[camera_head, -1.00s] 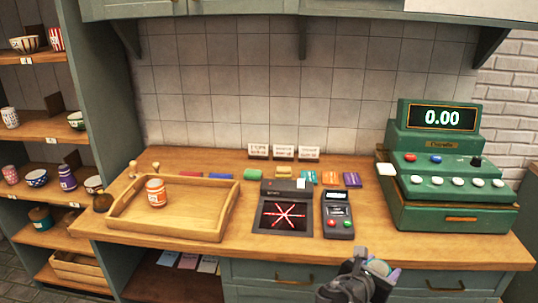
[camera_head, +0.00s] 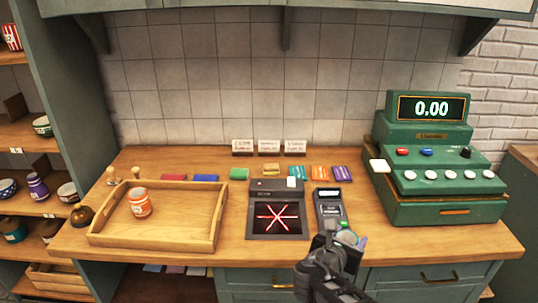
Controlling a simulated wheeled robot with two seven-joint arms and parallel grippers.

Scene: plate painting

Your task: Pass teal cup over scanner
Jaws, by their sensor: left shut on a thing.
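The scanner (camera_head: 278,222) is a dark box on the counter with a glowing red star-shaped beam in its window. My left gripper (camera_head: 343,243) is in front of the counter, below and right of the scanner, shut on a small cup (camera_head: 361,243). Only a teal and purple edge of the cup shows; my gripper hides the rest. The cup is apart from the scanner window. My right gripper is not in view.
A wooden tray (camera_head: 102,238) with an orange-and-white jar (camera_head: 138,202) stands left of the scanner. A card terminal (camera_head: 331,205) stands just right of it, partly behind my gripper. A green cash register (camera_head: 440,209) reading 0.00 is farther right. Shelves with cups are at left.

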